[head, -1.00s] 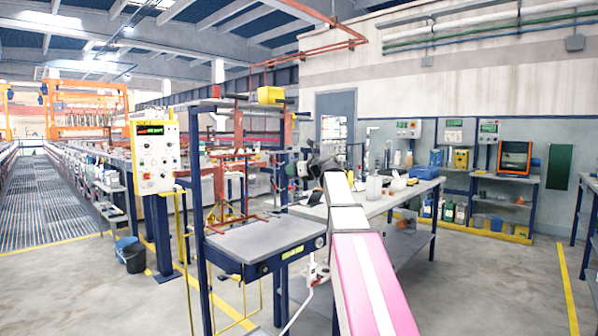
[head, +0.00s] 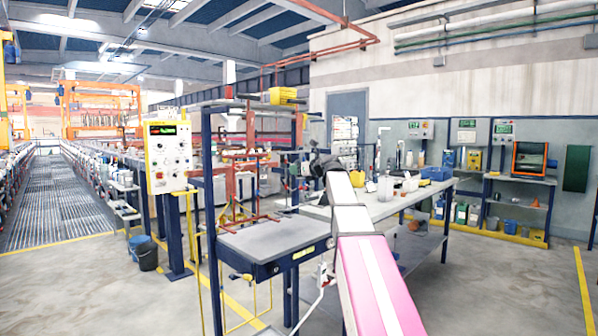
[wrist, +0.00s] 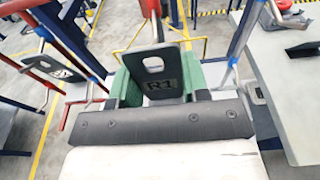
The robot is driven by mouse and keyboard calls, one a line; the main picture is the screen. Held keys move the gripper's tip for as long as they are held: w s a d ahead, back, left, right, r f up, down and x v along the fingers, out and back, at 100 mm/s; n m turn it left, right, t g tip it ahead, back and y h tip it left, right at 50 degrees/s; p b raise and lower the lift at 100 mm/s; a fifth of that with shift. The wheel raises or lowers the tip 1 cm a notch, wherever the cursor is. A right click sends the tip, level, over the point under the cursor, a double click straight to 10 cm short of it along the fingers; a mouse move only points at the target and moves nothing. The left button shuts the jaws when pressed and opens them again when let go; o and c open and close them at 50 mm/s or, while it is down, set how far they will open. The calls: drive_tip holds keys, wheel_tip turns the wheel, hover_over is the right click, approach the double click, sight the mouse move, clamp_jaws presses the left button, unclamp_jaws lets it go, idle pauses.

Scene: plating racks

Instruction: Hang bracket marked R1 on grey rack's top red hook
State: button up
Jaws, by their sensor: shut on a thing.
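A dark grey bracket (wrist: 154,65) marked R1, with an oval slot near its top, stands between the green jaws of my gripper (wrist: 156,86) in the wrist view. The gripper is shut on it. In the head view my gripper (head: 300,168) is small and dark at the end of my arm, just right of the red rack frame (head: 243,180); the bracket cannot be made out there. I cannot tell which is the grey rack's top red hook.
Another dark marked plate (wrist: 52,66) is at the left of the wrist view, by a blue post. A grey tabletop (wrist: 285,75) is close at right. In the head view, a grey-topped stand (head: 275,238) is below the frame and a cluttered bench (head: 420,190) is at right.

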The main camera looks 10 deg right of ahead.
drive_tip(key=shift+x, duration=1)
drive_tip(key=shift+w+a+f, duration=0.45)
drive_tip(key=shift+w+f, duration=0.05)
drive_tip(key=shift+w, duration=0.1)
idle(1.3)
idle(0.3)
